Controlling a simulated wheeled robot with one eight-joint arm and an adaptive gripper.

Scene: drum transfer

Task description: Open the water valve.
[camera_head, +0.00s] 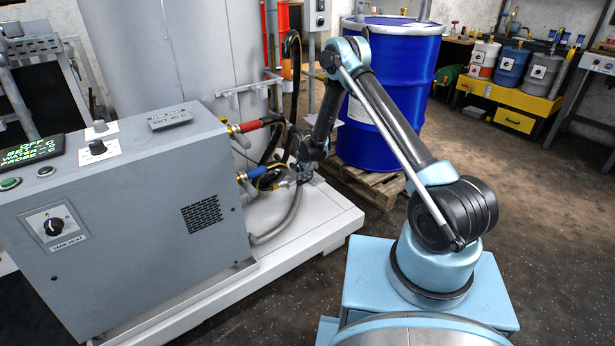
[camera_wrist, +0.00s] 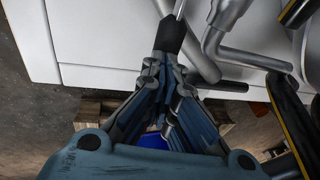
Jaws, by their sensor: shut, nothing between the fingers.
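Pipe fittings leave the right side of the grey cabinet (camera_head: 130,220) in the head view. The upper one has a red sleeve (camera_head: 249,126), and the lower one has a blue sleeve (camera_head: 256,172). I cannot make out clearly which part is the water valve's handle; my gripper partly hides that area. My gripper (camera_head: 287,180) is beside the blue-sleeved fitting, low over the white platform. In the wrist view its fingers (camera_wrist: 171,36) are shut together with nothing between them. A thin light rod (camera_wrist: 180,8) shows just past the tips; I cannot tell if they touch it.
Grey pipes (camera_wrist: 252,59) and a black hose with a yellow stripe (camera_wrist: 291,125) lie close right of my fingers in the wrist view. A blue drum (camera_head: 390,95) stands on a wooden pallet (camera_head: 385,190) behind my arm. The white platform (camera_head: 325,222) has bare room in front.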

